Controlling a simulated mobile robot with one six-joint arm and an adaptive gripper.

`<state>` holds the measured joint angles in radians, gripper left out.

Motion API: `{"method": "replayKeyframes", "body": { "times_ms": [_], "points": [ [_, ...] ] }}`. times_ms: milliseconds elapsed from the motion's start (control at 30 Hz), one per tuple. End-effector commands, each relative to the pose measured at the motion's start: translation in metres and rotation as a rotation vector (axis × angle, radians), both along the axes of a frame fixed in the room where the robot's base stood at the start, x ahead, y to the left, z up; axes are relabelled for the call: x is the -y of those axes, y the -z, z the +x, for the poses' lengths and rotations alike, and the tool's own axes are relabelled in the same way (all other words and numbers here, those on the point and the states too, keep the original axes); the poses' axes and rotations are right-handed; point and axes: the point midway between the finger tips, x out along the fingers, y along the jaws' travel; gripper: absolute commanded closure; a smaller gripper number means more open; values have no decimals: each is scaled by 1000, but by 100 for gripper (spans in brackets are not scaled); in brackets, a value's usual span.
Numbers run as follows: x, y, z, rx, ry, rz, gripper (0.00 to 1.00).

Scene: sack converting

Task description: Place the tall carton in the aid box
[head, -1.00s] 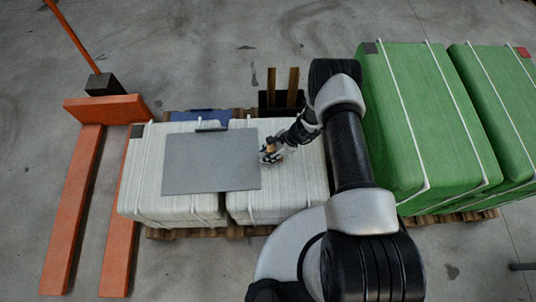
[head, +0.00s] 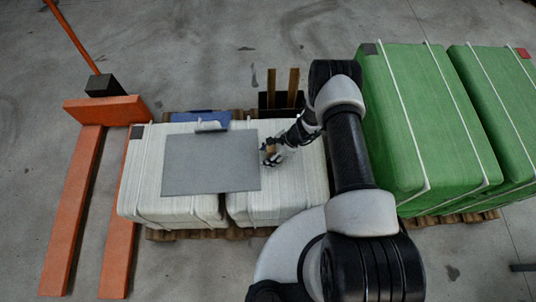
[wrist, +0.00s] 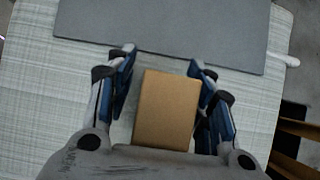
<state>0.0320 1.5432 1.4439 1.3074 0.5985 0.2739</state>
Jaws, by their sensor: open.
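The tall carton (wrist: 167,110) is a plain brown box between my gripper's two fingers in the wrist view. A gap shows at its left, and a narrower one at its right. My gripper (wrist: 162,80) is open around it, above the pale woven sacks. In the head view, my gripper (head: 268,154) is just right of a flat grey panel (head: 211,163), with a little of the carton's brown (head: 271,149) showing. I cannot make out the aid box for certain.
The panel lies over two white strapped sack stacks (head: 285,190) on a pallet. A blue item (head: 238,115) and a small pale piece (head: 211,126) are behind it. Green stacks (head: 425,120) stand right, an orange pallet jack (head: 105,110) left.

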Motion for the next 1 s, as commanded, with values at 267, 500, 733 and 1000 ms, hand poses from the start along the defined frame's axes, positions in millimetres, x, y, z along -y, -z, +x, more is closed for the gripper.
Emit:
{"method": "replayKeyframes", "body": {
  "times_ms": [267, 500, 733, 1000],
  "points": [
    [22, -39, 2, 2, 4, 0, 52],
    [50, -81, 1, 1, 3, 0, 52],
    [63, -101, 1, 1, 1, 0, 52],
    [65, -119, 7, 23, -26, -2, 52]
  ]
}}
